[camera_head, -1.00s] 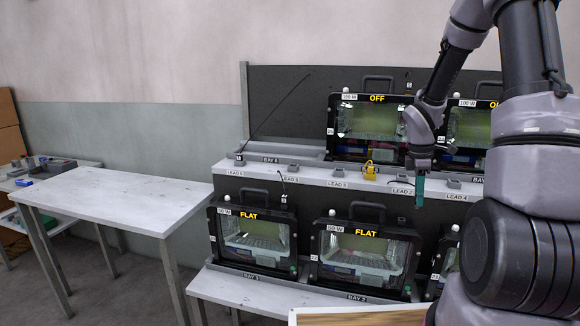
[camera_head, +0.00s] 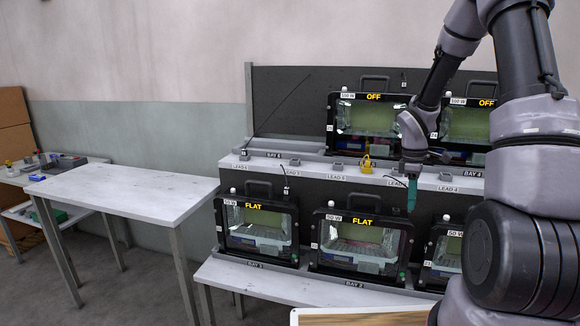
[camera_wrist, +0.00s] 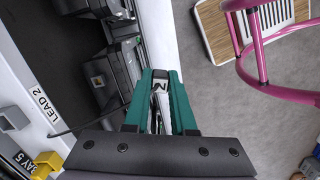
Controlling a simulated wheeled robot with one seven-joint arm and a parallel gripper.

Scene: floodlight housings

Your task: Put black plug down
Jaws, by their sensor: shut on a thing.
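My gripper (camera_head: 411,197) has teal fingers and hangs pointing down in front of the upper shelf's front edge, by the LEAD labels. In the wrist view the fingers (camera_wrist: 160,78) are closed around the plug (camera_wrist: 158,100), which shows only as a narrow piece with a small white numbered tag between them. A thin dark cable (camera_wrist: 75,130) runs from the left toward the fingers, near the LEAD 2 label (camera_wrist: 42,103). The plug is hidden by the fingers in the head view. A grey holder (camera_wrist: 14,117) sits on the shelf beside the LEAD 2 label.
Floodlight housings marked FLAT (camera_head: 362,240) stand on the lower shelf, and OFF housings (camera_head: 373,115) above. A yellow object (camera_head: 366,163) sits on the upper shelf edge. A bare white table (camera_head: 120,190) stands at left. A pink tubular frame (camera_wrist: 262,65) and wooden board (camera_wrist: 222,40) are right in the wrist view.

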